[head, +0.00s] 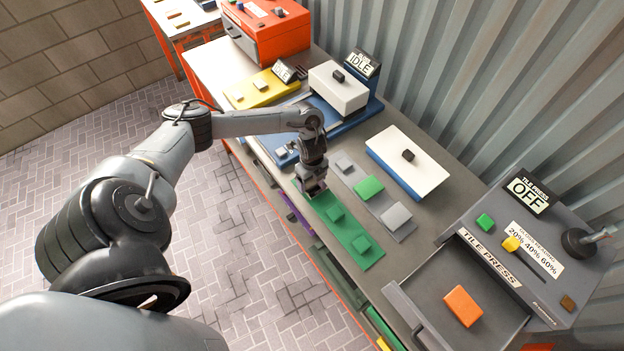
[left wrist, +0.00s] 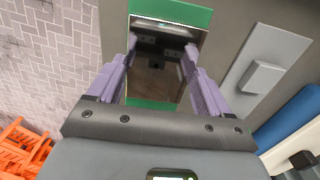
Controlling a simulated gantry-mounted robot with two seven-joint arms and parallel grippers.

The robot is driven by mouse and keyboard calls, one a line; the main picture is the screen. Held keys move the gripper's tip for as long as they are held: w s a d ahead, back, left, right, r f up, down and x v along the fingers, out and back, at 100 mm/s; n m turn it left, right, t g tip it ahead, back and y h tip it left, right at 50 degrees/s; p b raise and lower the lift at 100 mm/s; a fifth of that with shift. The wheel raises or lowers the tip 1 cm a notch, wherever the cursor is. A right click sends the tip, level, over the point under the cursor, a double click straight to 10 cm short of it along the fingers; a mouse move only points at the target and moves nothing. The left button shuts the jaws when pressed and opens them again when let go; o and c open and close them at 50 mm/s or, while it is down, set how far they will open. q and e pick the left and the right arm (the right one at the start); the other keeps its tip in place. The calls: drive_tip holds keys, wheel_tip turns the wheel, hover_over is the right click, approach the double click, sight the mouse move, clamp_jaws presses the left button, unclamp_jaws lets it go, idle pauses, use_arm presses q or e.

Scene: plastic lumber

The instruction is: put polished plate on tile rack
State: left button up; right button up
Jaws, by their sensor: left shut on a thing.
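My left gripper (head: 313,188) is over the far end of a green board (head: 342,230) on the workbench. In the left wrist view its two purple fingers (left wrist: 157,75) are shut on a mirror-like polished plate (left wrist: 157,62), which reflects the gripper. The plate lies over the green board; I cannot tell whether it touches it. In the head view the plate is hidden by the gripper. None is labelled as the tile rack. My right gripper is not in view.
A tile press (head: 508,268) marked OFF stands at the near right, with an orange tile (head: 463,306) in its tray. A white-topped blue block (head: 408,162) lies behind the boards. A machine marked IDLE (head: 360,64), a yellow board (head: 262,88) and an orange box (head: 268,32) stand farther back.

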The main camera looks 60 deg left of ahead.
use_arm(q)
drive_tip(key=shift+f, duration=0.1)
drive_tip(key=o, duration=1.1)
